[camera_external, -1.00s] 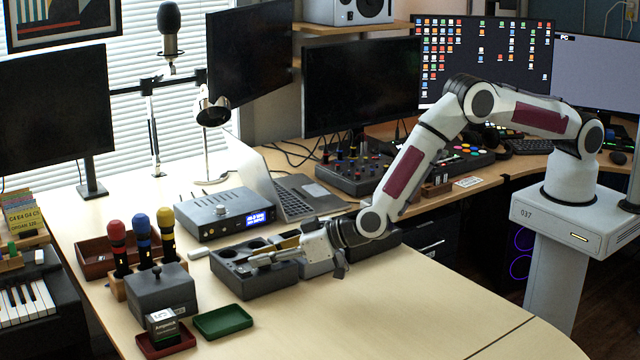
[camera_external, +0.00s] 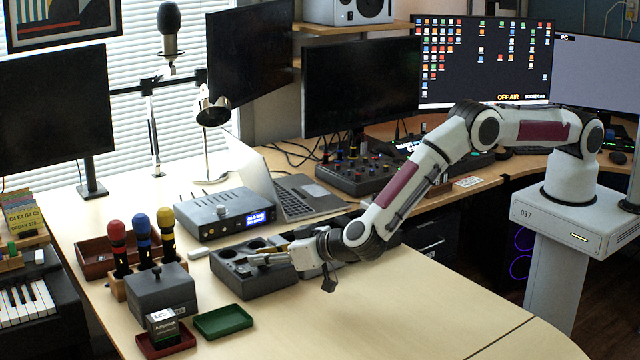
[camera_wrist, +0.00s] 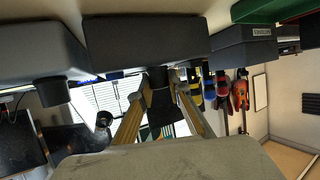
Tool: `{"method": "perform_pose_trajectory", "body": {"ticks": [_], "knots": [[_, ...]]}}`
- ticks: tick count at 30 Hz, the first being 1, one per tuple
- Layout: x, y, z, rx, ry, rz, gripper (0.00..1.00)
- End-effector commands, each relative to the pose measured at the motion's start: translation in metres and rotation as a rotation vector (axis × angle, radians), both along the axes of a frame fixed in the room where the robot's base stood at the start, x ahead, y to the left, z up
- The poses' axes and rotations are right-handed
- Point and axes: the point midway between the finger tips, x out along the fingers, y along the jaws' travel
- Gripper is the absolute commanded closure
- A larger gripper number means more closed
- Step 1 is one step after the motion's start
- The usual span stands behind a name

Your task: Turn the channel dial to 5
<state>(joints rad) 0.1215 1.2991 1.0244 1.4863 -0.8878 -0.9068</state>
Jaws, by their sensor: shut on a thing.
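A dark knob (camera_wrist: 160,82), apparently the channel dial, stands on a dark grey box (camera_wrist: 148,42) in the wrist view. In the external view a grey unit (camera_external: 262,286) with round wells lies under my gripper (camera_external: 257,260). In the wrist view the two yellowish fingers of my gripper (camera_wrist: 160,104) stand on either side of the knob and are shut on it. The fingertips are hard to make out in the external view. No numbers or pointer mark on the dial can be read.
A lidded grey box (camera_external: 160,294), a green tray (camera_external: 223,321) and red, blue and yellow-topped microphones (camera_external: 142,235) stand left of my gripper. A device with a blue display (camera_external: 258,217) and a laptop (camera_external: 296,203) are behind. The front right tabletop (camera_external: 400,305) is clear.

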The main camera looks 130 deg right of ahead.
Motion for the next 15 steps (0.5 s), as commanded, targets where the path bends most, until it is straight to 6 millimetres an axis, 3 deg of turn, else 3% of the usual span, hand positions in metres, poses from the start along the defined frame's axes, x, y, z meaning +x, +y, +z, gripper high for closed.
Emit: {"method": "perform_pose_trajectory", "body": {"ticks": [15], "knots": [[0.0006, -0.0020, 0.0029, -0.004, -0.004, -0.092, 1.00]]}}
